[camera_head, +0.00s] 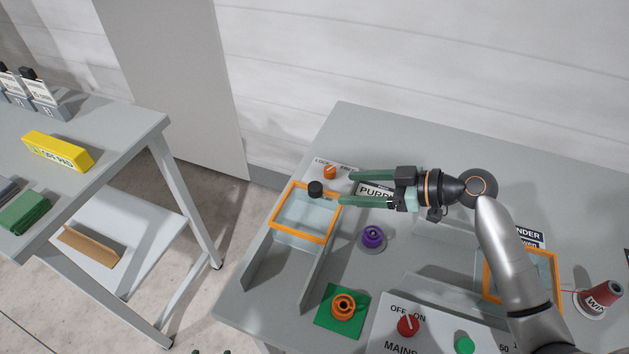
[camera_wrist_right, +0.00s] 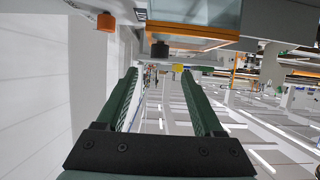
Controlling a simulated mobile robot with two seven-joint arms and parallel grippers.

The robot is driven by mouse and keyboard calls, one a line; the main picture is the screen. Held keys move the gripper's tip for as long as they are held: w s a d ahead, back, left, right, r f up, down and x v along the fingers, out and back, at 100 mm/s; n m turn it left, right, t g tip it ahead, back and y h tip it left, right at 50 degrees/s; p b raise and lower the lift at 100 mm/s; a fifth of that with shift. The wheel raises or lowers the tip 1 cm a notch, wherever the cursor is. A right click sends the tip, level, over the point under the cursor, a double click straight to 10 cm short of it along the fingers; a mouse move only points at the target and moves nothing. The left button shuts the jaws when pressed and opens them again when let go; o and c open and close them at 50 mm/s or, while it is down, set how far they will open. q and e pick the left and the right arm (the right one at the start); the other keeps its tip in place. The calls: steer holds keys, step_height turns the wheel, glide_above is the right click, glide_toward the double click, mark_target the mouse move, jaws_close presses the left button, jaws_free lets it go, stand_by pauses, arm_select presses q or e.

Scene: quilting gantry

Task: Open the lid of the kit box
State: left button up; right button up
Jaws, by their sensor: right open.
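A clear box with an orange rim (camera_head: 333,225) stands on the grey table, left of my right gripper, and I take it for the kit box. A black knob (camera_head: 315,187) shows at the far edge of its rim. My right gripper (camera_head: 346,188) is open, with its two green fingers pointing left toward the knob. The knob is just beyond the fingertips and apart from them. In the right wrist view the black knob (camera_wrist_right: 160,50) lies ahead, between the lines of the open fingers (camera_wrist_right: 160,72). The lid appears closed. My left gripper is not in view.
An orange knob (camera_head: 330,172) on a labelled panel is close behind the box. A purple spool (camera_head: 373,236) and an orange spool on a green mat (camera_head: 326,320) stand nearby. Another orange-rimmed box (camera_head: 552,257) is partly behind my right arm. A control panel with a red knob (camera_head: 408,325) is in front.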

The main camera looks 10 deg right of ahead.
mark_target(319, 187)
steer(key=p+x, duration=0.1)
steer(key=x, duration=0.8)
steer(key=shift+w+a+f, duration=0.15)
steer(key=shift+w+a, duration=0.05)
steer(key=shift+a, duration=0.05)
jaws_close()
stand_by(0.9)
